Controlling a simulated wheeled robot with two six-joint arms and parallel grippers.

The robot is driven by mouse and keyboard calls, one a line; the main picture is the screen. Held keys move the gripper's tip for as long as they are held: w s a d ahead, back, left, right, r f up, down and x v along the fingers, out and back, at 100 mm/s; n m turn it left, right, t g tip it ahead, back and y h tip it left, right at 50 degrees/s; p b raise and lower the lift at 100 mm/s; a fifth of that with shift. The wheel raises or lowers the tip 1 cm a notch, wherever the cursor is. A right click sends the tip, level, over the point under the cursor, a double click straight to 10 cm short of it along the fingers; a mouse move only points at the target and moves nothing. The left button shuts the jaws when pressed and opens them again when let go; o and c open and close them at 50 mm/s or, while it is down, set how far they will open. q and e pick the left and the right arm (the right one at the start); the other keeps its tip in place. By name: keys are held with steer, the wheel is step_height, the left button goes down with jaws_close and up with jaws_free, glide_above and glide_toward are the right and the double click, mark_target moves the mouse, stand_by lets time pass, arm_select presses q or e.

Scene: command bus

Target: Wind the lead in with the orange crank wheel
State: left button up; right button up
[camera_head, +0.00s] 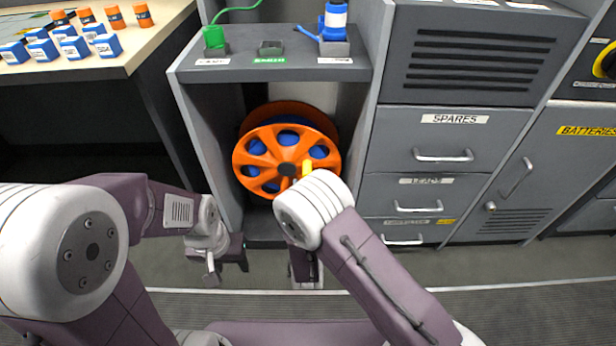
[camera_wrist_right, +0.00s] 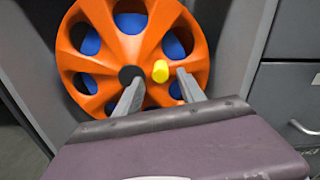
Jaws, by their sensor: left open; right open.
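The orange crank wheel (camera_head: 257,148) stands upright in an open grey cabinet bay, with several holes and a dark hub. Blue shows through its holes, and I cannot tell whether that is wound lead. A yellow crank knob (camera_head: 307,168) sticks out right of the hub; in the right wrist view the knob (camera_wrist_right: 161,71) appears between the open fingertips of my right gripper (camera_wrist_right: 159,77). Contact is not clear. My right wrist hides the right gripper in the head view. My left gripper (camera_head: 226,268) is open and empty, low in front of the bay's left side.
The shelf above the bay (camera_head: 270,73) carries a green plug (camera_head: 214,38) with a green lead and a blue plug (camera_head: 334,22) with a blue lead. Drawers (camera_head: 445,140) stand right. A table (camera_head: 150,35) with blue blocks and orange cylinders is upper left.

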mark_target(307, 173)
steer(key=w+b, duration=0.1)
steer(key=w, duration=0.1)
steer(key=w+b, duration=0.1)
steer(key=w, duration=0.1)
steer(key=shift+w+f, duration=0.2)
steer(key=shift+w, duration=0.2)
steer(key=shift+w+r, duration=0.15)
steer(key=shift+w, duration=0.25)
arm_select(q)
step_height(307, 173, down, 3)
steer(key=shift+f, duration=0.1)
arm_select(e)
jaws_close()
stand_by(0.4)
